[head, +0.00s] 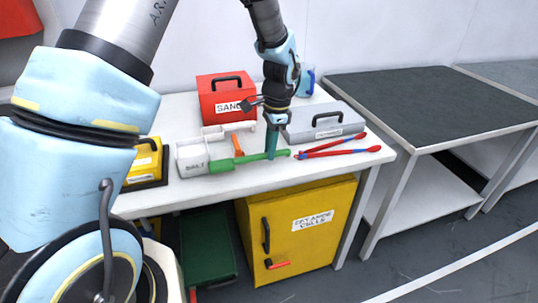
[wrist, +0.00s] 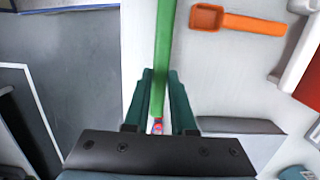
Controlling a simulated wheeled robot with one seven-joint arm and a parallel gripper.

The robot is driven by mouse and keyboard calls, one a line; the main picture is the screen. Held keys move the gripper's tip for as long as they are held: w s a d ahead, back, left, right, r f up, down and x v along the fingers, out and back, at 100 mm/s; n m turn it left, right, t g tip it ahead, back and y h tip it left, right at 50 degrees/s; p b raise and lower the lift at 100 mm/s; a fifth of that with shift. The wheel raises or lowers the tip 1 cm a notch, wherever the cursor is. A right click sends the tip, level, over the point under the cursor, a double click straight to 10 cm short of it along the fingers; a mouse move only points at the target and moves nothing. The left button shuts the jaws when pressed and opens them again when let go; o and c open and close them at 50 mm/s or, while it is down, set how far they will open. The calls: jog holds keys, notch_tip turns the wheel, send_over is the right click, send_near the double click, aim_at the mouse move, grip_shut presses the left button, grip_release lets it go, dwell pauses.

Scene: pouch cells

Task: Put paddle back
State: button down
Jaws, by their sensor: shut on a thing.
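The green paddle (head: 238,162) has a flat wider end at the left and a long thin handle to the right. It lies along or just above the front of the white table; I cannot tell if it touches. My gripper (head: 271,154) points down and is shut on the handle near its right end. In the wrist view the paddle (wrist: 165,45) runs up out of frame from between the teal fingers of my gripper (wrist: 162,78); its wider end is out of view there.
A white labelled bin (head: 193,158) stands behind the paddle's left end. An orange scoop (head: 237,145) lies behind it. Red and blue tongs (head: 340,150) lie to the right. A red case (head: 226,104), grey case (head: 322,124) and yellow case (head: 146,165) stand around; a yellow cabinet (head: 300,235) is below.

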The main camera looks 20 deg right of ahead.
jog(key=shift+f, duration=1.45)
jog(key=shift+f, duration=0.1)
jog(key=c, duration=0.7)
grip_release()
jog(key=shift+c, duration=0.2)
notch_tip(320, 180, up, 12)
jog(key=d+b, duration=0.1)
jog(key=b, duration=0.1)
jog(key=w+a+r+n+h, duration=0.15)
jog(key=a+n, duration=0.65)
jog(key=a, duration=0.9)
jog(key=s+a+n, duration=0.3)
jog(key=a+n, duration=0.2)
jog(key=a, duration=0.3)
jog(key=s+a+n+t, duration=0.1)
jog(key=s+a+n, duration=0.1)
jog(key=a+n, duration=0.3)
jog(key=a, duration=0.3)
jog(key=shift+s+f, duration=0.3)
jog(key=shift+s, duration=0.1)
